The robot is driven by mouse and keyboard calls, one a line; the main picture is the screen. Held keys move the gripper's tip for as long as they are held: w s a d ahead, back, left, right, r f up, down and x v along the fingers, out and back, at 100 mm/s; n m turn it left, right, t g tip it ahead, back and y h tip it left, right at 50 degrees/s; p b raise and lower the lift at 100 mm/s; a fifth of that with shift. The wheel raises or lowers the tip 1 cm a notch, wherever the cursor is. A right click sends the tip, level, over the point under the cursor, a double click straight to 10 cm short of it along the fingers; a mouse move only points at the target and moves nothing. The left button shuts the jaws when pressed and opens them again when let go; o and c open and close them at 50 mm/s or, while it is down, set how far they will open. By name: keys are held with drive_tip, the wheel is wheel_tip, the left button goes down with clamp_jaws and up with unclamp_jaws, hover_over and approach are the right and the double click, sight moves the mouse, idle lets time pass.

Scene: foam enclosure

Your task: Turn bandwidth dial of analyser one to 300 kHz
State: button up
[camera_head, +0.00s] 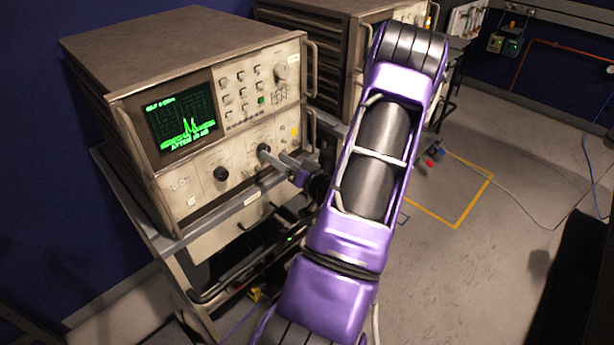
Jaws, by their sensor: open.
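A black dial (221,174) sits on the lower front panel, left of my gripper. Another dark dial (263,150) is further right on the same panel. My gripper (268,164) is open, with its fingers reaching toward this right-hand dial. I cannot tell whether the fingers touch it or are around it. The dial markings are too small to read, and I cannot tell which dial sets bandwidth.
A metal handle (146,163) stands out at the analyser's left side, and another (311,72) at its right. A second instrument (330,45) stands behind to the right. Cables (515,200) cross the grey floor, which is mostly clear at right.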

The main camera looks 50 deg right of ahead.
drive_tip(key=s+a, duration=0.1)
drive_tip(key=s, duration=1.3)
drive_tip(key=shift+s+a, duration=0.25)
drive_tip(key=shift+a, duration=0.05)
